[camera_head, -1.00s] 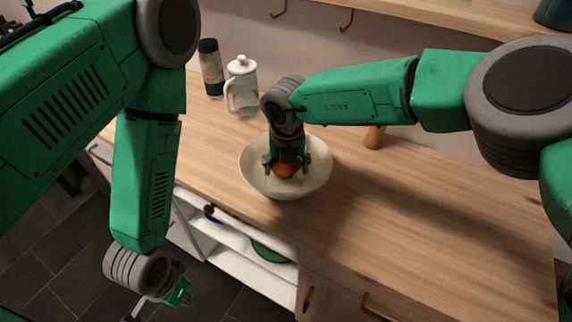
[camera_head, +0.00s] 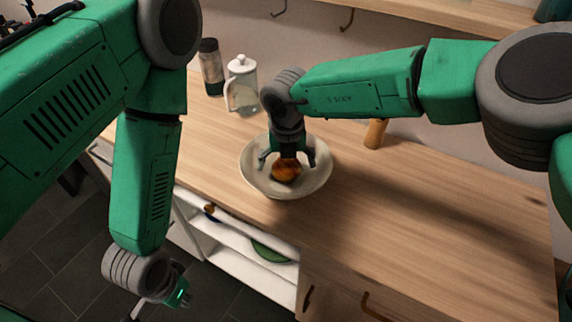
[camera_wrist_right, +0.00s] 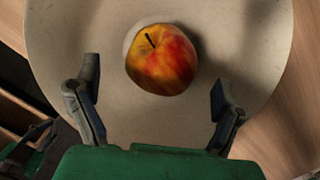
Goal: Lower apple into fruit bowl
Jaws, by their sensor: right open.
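The red and yellow apple (camera_head: 286,170) lies in the pale fruit bowl (camera_head: 258,184) on the wooden counter. In the right wrist view the apple (camera_wrist_right: 161,59) rests on the inner surface of the bowl (camera_wrist_right: 60,35), stem showing. My right gripper (camera_head: 289,160) is over the bowl. In the wrist view its fingers (camera_wrist_right: 158,105) are spread wide, with the apple ahead of them and apart from both. My left gripper (camera_head: 160,308) hangs low at the left, beyond the counter's front edge and partly cut off by the picture's edge; its jaws are unclear.
A glass jug with a white lid (camera_head: 242,86) and a dark-topped jar (camera_head: 211,67) stand behind the bowl to the left. A wooden cylinder (camera_head: 376,133) stands behind it to the right. The counter (camera_head: 430,215) is clear at the right. An open shelf (camera_head: 245,262) lies below.

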